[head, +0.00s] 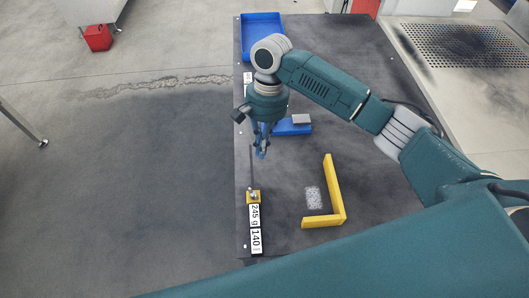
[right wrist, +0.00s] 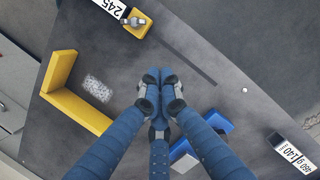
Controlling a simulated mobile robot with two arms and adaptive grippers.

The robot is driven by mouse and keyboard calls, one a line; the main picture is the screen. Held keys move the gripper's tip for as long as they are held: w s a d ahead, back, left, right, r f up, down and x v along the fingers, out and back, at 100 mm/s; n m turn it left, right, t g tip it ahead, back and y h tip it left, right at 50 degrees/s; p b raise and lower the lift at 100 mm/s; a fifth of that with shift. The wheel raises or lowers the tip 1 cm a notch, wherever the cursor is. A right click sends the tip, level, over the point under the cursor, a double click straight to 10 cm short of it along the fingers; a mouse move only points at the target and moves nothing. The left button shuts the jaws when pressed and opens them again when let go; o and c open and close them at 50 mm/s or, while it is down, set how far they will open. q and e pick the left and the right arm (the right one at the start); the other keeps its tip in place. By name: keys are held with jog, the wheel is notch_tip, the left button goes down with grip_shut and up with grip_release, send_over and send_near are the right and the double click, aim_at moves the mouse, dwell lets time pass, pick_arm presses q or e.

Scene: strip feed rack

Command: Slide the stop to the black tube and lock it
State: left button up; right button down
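The stop looks to be the yellow block with a metal knob (head: 253,196), near the table's left edge at the near end of a dark straight slot (head: 251,165). The right wrist view shows the block at the top (right wrist: 137,25) and the slot (right wrist: 190,55) running down to the right from near it. My right gripper (head: 261,153) hangs above the table beyond the stop, apart from it. Its blue fingertips (right wrist: 159,78) are together with nothing visible between them. I cannot make out a black tube for certain. My left gripper is out of view.
White label cards (head: 255,228) stand just nearer than the stop. A yellow L-shaped bracket (head: 335,185) lies to the right beside a speckled patch (head: 313,197). A blue piece (head: 297,129) with a grey block is right of my gripper; a blue tray (head: 261,19) is at the far end.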

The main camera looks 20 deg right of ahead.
aim_at(253, 194)
jog(key=x, duration=0.7)
jog(key=shift+d+f, duration=0.1)
jog(key=shift+f, duration=0.2)
jog(key=s+a+p, duration=0.1)
jog(key=s+a, duration=0.1)
jog(key=shift+s+f+p, duration=0.2)
jog(key=shift+s+p, duration=0.1)
jog(key=shift+p, duration=0.05)
jog(key=shift+s+a, duration=0.25)
jog(key=shift+s, duration=0.1)
